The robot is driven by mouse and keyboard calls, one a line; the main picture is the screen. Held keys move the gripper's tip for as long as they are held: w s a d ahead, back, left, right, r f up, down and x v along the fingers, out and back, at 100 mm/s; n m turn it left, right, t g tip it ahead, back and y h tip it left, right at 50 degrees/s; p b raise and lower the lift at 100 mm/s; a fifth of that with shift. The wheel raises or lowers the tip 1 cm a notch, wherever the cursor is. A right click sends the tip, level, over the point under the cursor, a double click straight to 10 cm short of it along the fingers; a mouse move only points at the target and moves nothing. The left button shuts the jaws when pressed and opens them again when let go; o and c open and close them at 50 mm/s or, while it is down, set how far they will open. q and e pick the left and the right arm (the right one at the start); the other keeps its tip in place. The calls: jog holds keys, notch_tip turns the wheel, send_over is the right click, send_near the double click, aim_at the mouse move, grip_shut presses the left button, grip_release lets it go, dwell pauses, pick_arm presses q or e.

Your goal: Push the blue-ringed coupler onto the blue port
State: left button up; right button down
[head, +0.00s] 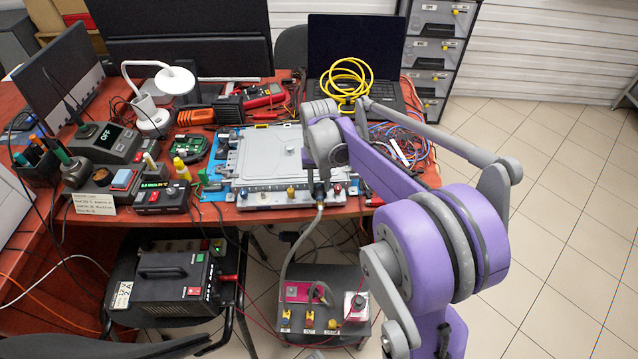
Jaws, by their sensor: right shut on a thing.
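The grey cold plate (262,155) lies flat on the red table, with a row of small ports along its front edge. A yellow port (290,192) and a red port (338,188) show there; I cannot pick out the blue port for sure. My right gripper (318,193) is at this front edge, right of the yellow port, shut on the coupler at the upper end of a grey hose (294,243). The jaws hide most of the coupler and its ring, so I cannot tell whether it is seated on a port. My left gripper is not in view.
The hose runs down to a grey unit (347,328) on the floor, with several coloured fittings. A black power supply (170,277) stands on a chair to the left. A laptop (354,50) with yellow cable (345,80) is behind. Tools and wires crowd the table's left side.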

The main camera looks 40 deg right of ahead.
jog(key=shift+r+p, duration=2.4)
jog(key=shift+r, duration=1.05)
jog(key=shift+f+b, duration=0.2)
jog(key=shift+b, duration=0.3)
jog(key=w+a, duration=0.2)
jog(key=a, duration=0.2)
jog(key=w+a+p, duration=0.1)
jog(key=w+a, duration=0.2)
jog(key=a, duration=0.1)
jog(key=w+a, duration=0.3)
jog(key=a, duration=0.1)
jog(key=shift+w+a+r, duration=0.15)
jog(key=shift+w+a, duration=0.05)
jog(key=shift+a, duration=0.05)
notch_tip(320, 180, down, 3)
jog(key=shift+r, duration=0.15)
jog(key=shift+f+b, duration=0.5)
jog(key=shift+f, duration=0.05)
